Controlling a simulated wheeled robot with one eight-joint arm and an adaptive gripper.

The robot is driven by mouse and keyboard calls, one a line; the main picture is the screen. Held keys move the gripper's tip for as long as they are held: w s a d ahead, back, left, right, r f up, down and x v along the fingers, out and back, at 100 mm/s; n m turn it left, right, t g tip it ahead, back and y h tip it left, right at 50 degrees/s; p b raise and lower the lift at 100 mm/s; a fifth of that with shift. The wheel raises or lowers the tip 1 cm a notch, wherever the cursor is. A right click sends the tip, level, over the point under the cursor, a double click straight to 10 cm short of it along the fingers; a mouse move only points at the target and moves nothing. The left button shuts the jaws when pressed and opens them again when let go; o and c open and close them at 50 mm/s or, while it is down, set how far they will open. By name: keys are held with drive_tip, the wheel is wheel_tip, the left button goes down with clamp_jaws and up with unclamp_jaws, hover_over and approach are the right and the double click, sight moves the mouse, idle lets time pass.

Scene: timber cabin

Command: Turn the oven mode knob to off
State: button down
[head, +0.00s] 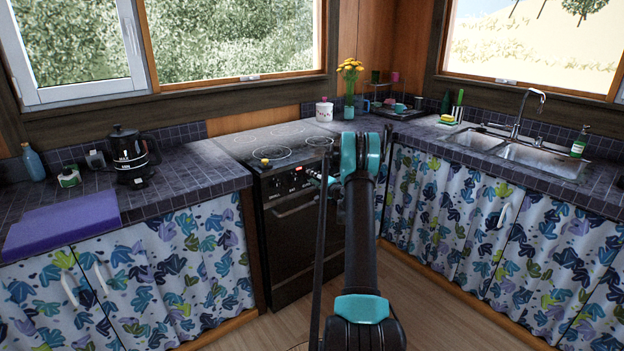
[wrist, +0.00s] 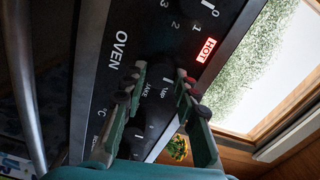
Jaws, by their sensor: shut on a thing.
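The oven (head: 290,225) is black and stands in the corner run of counters. Its front panel carries several dark knobs. In the wrist view, the mode knob (wrist: 166,86) is black on the black panel (wrist: 108,85), with small white lettering beside it that seems to read BAKE and LAMP. My gripper (wrist: 163,84) has one green finger with a dark pad on each side of this knob and is shut on it. In the head view, my gripper (head: 322,178) is at the right part of the oven's panel, partly hidden by my arm. The knob's exact pointer direction is hard to read.
A yellow-topped object (head: 265,162) is at the cooktop's front edge. Counters flank the oven; a kettle (head: 130,150) stands left. The floor before the oven is clear.

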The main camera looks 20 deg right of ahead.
idle(0.3)
drive_tip(key=c, duration=1.2)
unclamp_jaws()
drive_tip(key=shift+o, duration=0.2)
drive_tip(key=shift+s, duration=0.1)
drive_tip(key=v, duration=1.1)
drive_tip(key=shift+s+d, duration=0.15)
drive_tip(key=shift+s, duration=0.25)
